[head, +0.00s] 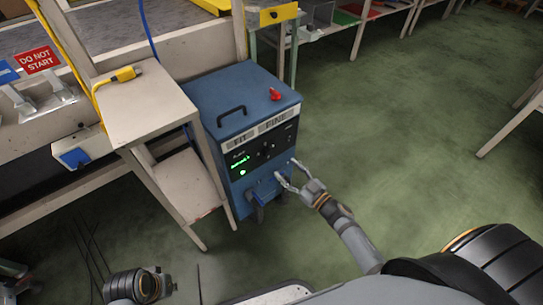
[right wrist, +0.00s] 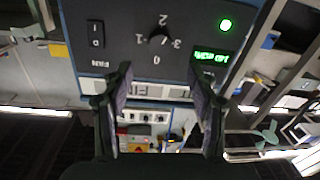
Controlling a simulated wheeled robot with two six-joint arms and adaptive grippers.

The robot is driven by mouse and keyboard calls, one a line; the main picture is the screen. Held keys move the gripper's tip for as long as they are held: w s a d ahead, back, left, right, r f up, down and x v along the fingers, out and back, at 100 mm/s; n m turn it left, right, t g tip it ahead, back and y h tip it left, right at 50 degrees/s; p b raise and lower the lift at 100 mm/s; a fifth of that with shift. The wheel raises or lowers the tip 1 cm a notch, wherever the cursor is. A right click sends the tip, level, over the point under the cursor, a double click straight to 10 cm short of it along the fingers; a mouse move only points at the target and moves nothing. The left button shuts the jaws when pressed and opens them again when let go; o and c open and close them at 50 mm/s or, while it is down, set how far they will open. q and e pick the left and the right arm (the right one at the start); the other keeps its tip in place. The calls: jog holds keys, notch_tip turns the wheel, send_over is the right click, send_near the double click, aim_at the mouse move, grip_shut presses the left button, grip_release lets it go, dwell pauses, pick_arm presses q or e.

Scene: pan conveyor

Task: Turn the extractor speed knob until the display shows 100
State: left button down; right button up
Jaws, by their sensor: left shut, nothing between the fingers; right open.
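The blue extractor unit (head: 225,110) stands on the floor with its dark control panel facing me. In the right wrist view the panel is upside down. It shows a dark knob (right wrist: 160,38) among the marks 0 to 3, and a lit green display (right wrist: 211,56) whose text I cannot read surely. The display (head: 240,163) also glows in the head view. My right gripper (head: 285,168) is open and empty in front of the unit's lower right; its fingers are apart from the knob. My left gripper (head: 163,281) is shut and empty at the lower left, away from the unit.
A red knob-like part (head: 275,94) and a black handle are on the unit's top. A beige stand (head: 150,105) with a yellow device is close at its left. A green indicator (right wrist: 225,25) is lit on the panel.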

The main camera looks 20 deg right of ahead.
aim_at(270, 154)
jog(key=b+x, duration=0.1)
jog(key=x, duration=0.6)
jog(key=shift+w+a+f, duration=0.1)
jog(key=shift+w+a, duration=0.05)
jog(key=shift+w, duration=0.25)
jog(key=shift+w+a, duration=0.15)
jog(key=shift+w, duration=0.1)
pick_arm(q)
jog(key=shift+w+d+f+t, duration=0.1)
jog(key=shift+d+f+t, duration=0.1)
jog(key=shift+f, duration=0.3)
jog(key=shift+d+f+t, duration=0.1)
jog(key=shift+f+t, duration=0.1)
jog(key=shift+f, duration=0.3)
jog(key=shift+w+r, duration=0.1)
jog(key=shift+w, duration=0.05)
pick_arm(e)
jog(key=c, duration=1.2)
